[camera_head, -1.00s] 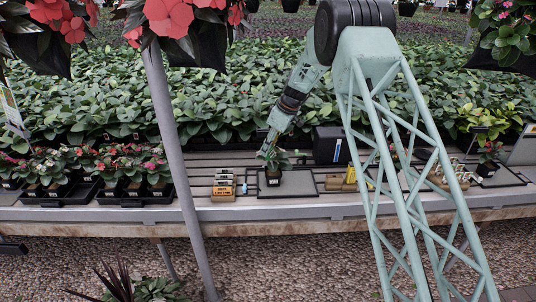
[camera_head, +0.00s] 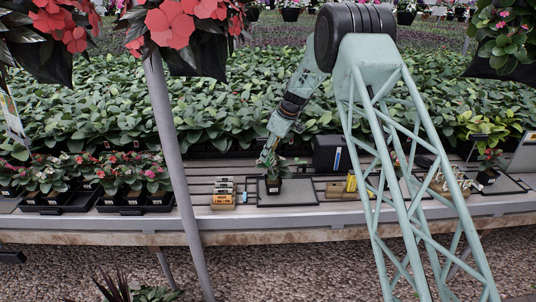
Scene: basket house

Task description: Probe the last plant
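A small potted plant with green leaves in a dark pot (camera_head: 273,187) stands upright on a grey mat (camera_head: 300,193) on the bench. The pot has a pale label on its front. My gripper (camera_head: 266,161) points down at the left side of this plant's leaves, close to or touching them. Its fingers are too small and partly hidden to tell whether they are open or hold anything. No probe can be made out clearly.
A block of yellow-and-white labelled items (camera_head: 223,194) lies left of the mat. A dark box (camera_head: 329,153) stands behind. Black trays of flowering plants (camera_head: 132,208) fill the left. A grey post (camera_head: 174,150) and hanging red flowers (camera_head: 190,20) are in front.

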